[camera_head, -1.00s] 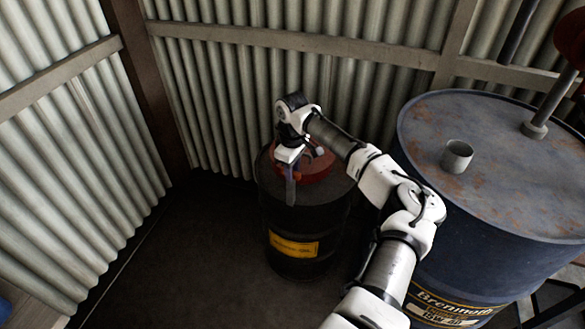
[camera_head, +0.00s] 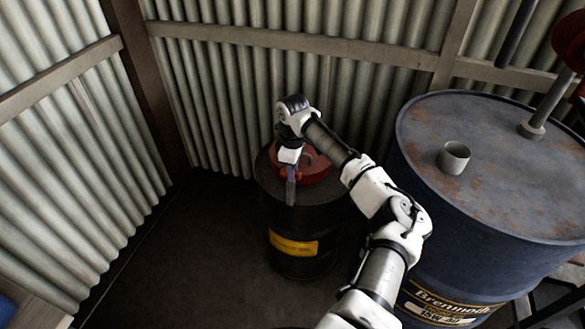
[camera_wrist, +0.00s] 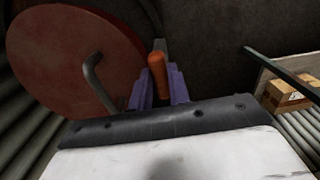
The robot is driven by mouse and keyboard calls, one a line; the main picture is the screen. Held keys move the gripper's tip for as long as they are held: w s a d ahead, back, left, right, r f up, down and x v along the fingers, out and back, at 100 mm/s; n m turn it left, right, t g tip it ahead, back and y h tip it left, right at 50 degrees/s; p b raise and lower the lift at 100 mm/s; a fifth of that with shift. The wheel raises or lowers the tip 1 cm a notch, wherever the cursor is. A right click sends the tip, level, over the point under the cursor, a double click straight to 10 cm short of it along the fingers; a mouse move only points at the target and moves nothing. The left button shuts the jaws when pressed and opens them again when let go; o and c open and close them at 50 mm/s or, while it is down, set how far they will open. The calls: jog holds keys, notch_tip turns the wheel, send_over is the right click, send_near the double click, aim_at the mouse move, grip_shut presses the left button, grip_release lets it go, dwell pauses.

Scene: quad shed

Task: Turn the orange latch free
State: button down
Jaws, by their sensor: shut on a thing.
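The orange latch (camera_wrist: 158,72) shows in the wrist view as a short, rounded orange handle between the purple fingers of my gripper (camera_wrist: 160,92). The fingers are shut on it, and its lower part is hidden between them. A dark red disc (camera_wrist: 75,62) is beside it on the left, with a bent grey rod (camera_wrist: 100,85) in front. In the head view my gripper (camera_head: 290,187) points down at the near side of the red piece (camera_head: 318,167) on top of a black drum (camera_head: 285,222). I cannot make out the latch there.
A large blue drum (camera_head: 420,215) stands to the right, close to my arm, with a small grey cup-like piece (camera_head: 454,157) on its top. Corrugated walls (camera_head: 240,95) close in behind and at left. The floor left of the black drum is clear. A cardboard box (camera_wrist: 289,94) shows in the wrist view.

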jog(key=c, duration=1.3)
grip_release()
notch_tip(320, 180, up, 14)
jog(key=shift+f+b, duration=0.1)
jog(key=shift+b, duration=0.85)
